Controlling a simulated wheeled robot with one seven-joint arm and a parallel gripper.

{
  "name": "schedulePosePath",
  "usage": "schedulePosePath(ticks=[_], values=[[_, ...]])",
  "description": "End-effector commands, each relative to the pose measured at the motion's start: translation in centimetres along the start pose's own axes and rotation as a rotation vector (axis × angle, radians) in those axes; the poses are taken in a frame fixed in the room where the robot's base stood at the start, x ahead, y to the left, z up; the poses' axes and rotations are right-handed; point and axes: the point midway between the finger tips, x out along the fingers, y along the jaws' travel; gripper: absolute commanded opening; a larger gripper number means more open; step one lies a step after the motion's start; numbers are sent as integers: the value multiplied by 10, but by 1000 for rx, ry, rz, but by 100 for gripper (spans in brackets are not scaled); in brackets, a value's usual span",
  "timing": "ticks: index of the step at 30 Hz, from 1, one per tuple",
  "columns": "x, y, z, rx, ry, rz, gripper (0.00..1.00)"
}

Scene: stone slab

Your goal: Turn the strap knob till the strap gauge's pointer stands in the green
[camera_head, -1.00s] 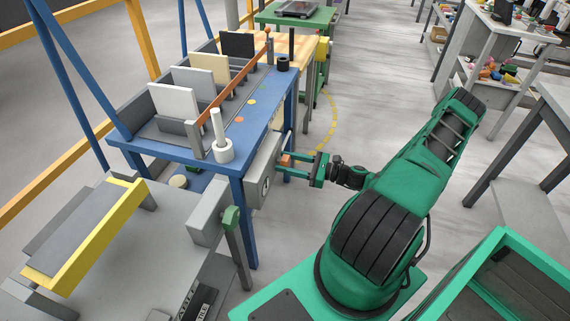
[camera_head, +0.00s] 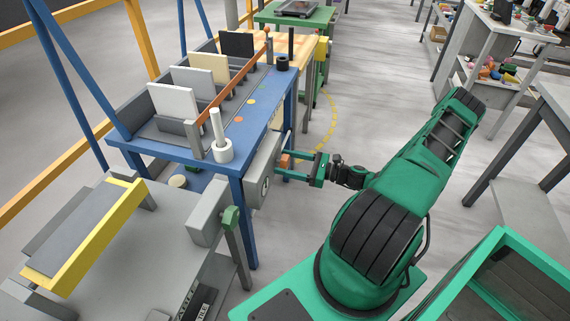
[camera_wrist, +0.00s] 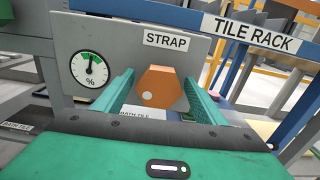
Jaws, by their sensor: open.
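The orange six-sided strap knob (camera_wrist: 160,88) with a pale dot on its lower left face sits on a grey panel under the STRAP label. The strap gauge (camera_wrist: 89,69) is a round white dial left of the knob, with a green band at the top. Its dark pointer stands nearly upright, its tip at or close to the green; the picture is too small to be exact. My gripper (camera_wrist: 159,95) is open, with one green finger on each side of the knob. I cannot tell whether the fingers touch it. The knob also shows small in the head view (camera_head: 285,161).
The grey panel box (camera_head: 262,172) hangs on the blue tile rack (camera_head: 237,166), which holds upright tiles. A grey bench with a yellow-edged frame (camera_head: 82,240) stands at lower left. A green-rimmed bin (camera_head: 497,240) is at lower right. Open floor lies beyond my arm.

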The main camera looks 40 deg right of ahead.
Motion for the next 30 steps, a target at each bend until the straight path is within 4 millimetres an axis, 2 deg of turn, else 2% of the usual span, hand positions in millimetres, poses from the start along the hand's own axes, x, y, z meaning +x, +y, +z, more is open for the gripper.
schedulePosePath(ticks=[5,18,24,30], values=[[-14,-1,0,-1,0,-1,65],[-91,-1,-1,0,2,-3,65],[-106,0,-1,0,2,-2,65],[-108,0,-1,1,2,-1,65]])
